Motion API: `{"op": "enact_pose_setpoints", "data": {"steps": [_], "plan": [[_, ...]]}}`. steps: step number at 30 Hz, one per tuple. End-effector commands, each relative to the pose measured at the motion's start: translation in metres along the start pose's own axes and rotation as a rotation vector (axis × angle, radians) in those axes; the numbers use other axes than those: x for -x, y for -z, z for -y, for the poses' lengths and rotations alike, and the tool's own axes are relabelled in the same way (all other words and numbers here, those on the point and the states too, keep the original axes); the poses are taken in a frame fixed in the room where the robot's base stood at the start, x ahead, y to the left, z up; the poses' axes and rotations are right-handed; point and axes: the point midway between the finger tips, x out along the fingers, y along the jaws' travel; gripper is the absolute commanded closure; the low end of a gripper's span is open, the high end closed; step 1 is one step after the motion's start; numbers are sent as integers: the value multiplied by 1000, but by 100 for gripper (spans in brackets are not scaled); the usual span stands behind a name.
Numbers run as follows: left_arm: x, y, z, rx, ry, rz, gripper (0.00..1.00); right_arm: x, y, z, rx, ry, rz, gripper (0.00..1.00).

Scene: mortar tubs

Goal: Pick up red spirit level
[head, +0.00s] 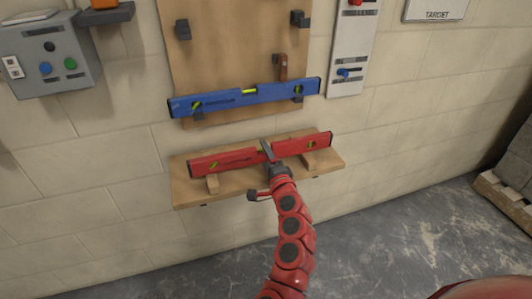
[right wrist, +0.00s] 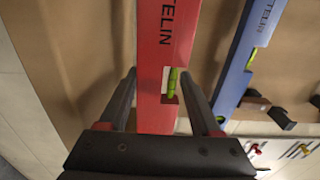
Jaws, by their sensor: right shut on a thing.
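The red spirit level (head: 225,160) lies lengthwise along the wooden shelf (head: 190,196), by two small wooden blocks. I cannot tell whether it still rests on them. My right gripper (head: 267,152) is shut on its middle, by the central vial. In the right wrist view the red level (right wrist: 166,40) runs between the two fingers of the gripper (right wrist: 158,82), with a green vial near them. My left gripper is not in view.
A blue spirit level (head: 225,99) hangs on the wooden board (head: 235,40) just above. A grey switch box (head: 45,55) is on the wall at left, a white panel (head: 352,50) at right. A pallet (head: 503,200) stands far right. The floor (head: 400,240) between is clear.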

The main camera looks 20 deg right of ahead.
Motion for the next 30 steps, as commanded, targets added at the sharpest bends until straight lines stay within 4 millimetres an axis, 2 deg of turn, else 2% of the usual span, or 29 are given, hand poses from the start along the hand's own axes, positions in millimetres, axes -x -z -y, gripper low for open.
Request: {"op": "enact_pose_setpoints", "data": {"steps": [18,30], "plan": [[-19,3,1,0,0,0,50,0,0,22,-1,2,0,98],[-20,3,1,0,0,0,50,1,0,23,-1,1,-1,98]]}}
